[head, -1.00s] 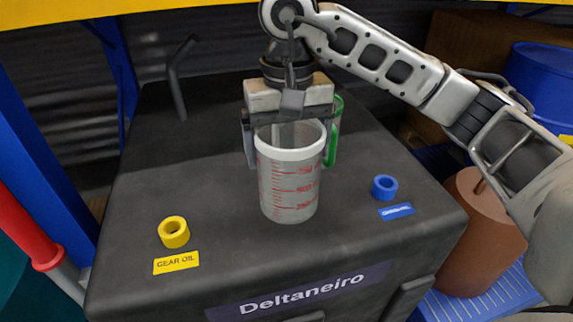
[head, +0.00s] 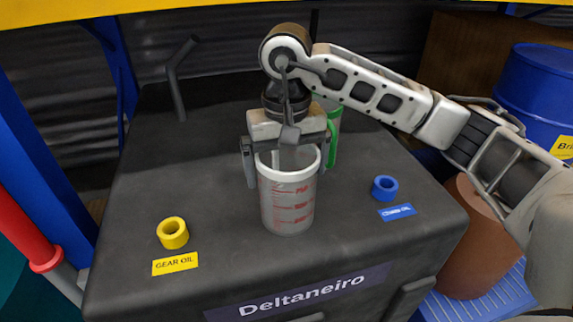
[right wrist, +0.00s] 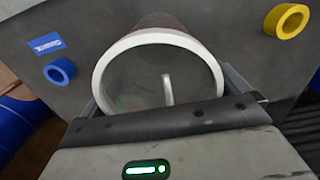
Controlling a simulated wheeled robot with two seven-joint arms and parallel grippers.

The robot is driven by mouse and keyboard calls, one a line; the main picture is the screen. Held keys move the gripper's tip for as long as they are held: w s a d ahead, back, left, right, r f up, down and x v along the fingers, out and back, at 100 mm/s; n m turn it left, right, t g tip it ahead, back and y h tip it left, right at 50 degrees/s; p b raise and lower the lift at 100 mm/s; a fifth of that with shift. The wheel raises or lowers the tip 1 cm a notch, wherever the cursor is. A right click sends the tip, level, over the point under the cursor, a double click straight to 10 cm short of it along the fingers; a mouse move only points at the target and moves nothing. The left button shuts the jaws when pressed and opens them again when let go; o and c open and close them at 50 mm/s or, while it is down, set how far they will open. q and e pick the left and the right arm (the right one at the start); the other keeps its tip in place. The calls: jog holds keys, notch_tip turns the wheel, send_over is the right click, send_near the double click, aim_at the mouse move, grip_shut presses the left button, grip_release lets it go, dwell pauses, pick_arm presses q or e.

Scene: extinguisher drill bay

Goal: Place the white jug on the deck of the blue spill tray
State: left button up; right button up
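The white jug (head: 288,207) is a translucent measuring jug with a white rim and red markings, upright over the dark cabinet top. Whether its base touches the surface I cannot tell. My right gripper (head: 287,165) is above it, with one finger on each side just under the rim, shut on it. In the right wrist view the jug's rim (right wrist: 100,75) lies between the fingers (right wrist: 168,105). The blue spill tray (head: 510,292) is at the lower right, ribbed and partly hidden by my right arm and a brown drum. My left gripper is not in view.
A green-trimmed jug (head: 334,125) stands close behind the white jug. A yellow ring (head: 173,234) and a blue ring (head: 385,188) lie on the cabinet top (head: 140,170). The brown drum (head: 468,250) takes up part of the tray. A blue drum (head: 540,90) stands behind.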

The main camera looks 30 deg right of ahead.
notch_tip(320, 180, up, 12)
jog(key=p, duration=0.2)
jog(key=s+a+r+t+h+b, duration=0.1)
jog(key=s+r+t, duration=0.1)
jog(key=s+t, duration=0.25)
jog(key=shift+s+x, duration=0.2)
jog(key=shift+x, duration=7.4)
jog(key=c, duration=1.2)
jog(key=shift+o, duration=0.2)
jog(key=s+a+r, duration=0.3)
jog(key=s+r, duration=0.3)
jog(key=s+a+r, duration=0.3)
jog(key=s+r, duration=0.3)
jog(key=shift+s+r, duration=0.4)
